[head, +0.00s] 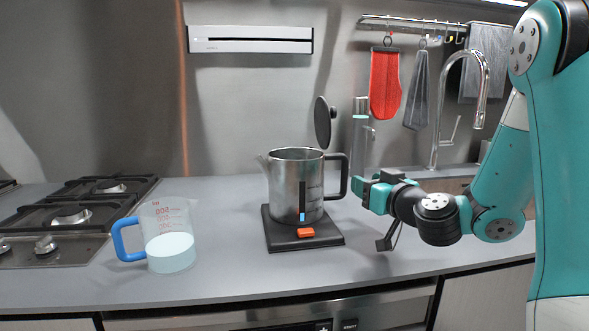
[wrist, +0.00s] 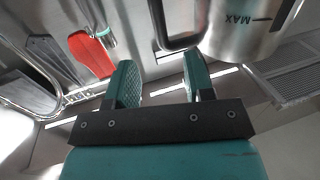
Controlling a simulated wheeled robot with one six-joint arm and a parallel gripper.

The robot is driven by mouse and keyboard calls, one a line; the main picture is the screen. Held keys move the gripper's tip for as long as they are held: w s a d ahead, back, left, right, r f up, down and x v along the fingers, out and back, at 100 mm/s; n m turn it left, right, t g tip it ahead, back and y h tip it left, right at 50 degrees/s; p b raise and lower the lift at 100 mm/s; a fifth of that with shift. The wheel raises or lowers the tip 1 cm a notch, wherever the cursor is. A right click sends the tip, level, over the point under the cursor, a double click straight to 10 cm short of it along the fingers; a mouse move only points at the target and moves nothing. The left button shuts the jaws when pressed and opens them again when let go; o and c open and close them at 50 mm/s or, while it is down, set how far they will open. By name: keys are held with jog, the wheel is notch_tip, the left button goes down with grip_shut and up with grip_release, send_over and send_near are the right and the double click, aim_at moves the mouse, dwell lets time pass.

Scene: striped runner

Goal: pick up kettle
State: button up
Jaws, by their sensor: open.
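The steel kettle (head: 287,193) stands upright on its black base (head: 283,240) with an orange switch, its round black lid (head: 323,122) raised open. Its black handle (head: 344,178) points right, toward my gripper (head: 371,190). My gripper is open and empty, just right of the handle in the head view. In the wrist view my open gripper (wrist: 159,85) has its two teal fingers apart. There the kettle (wrist: 245,32) is at the upper right, and its handle (wrist: 160,30) lies ahead of the gap between the fingers, seemingly not between them.
A measuring jug (head: 170,245) with a blue handle and pale liquid stands left of the kettle. A gas hob (head: 75,212) is at the far left. A tall tap (head: 437,110) and sink are behind my arm. Red and grey cloths hang from a rail. Counter between jug and base is clear.

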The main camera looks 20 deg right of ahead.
aim_at(342, 170)
jog(key=w+p, duration=0.4)
jog(key=w, duration=0.1)
jog(key=shift+w+d+r, duration=0.1)
jog(key=shift+w+r, duration=0.1)
jog(key=shift+w+f, duration=0.15)
jog(key=shift+w, duration=0.35)
jog(key=w+p, duration=0.4)
jog(key=shift+w+d+r, duration=0.15)
jog(key=shift+w+r, duration=0.05)
jog(key=shift+w+f+p, duration=0.25)
jog(key=shift+w+p, duration=0.25)
jog(key=shift+w, duration=0.1)
jog(key=shift+c, duration=0.5)
grip_shut()
jog(key=shift+r, duration=0.1)
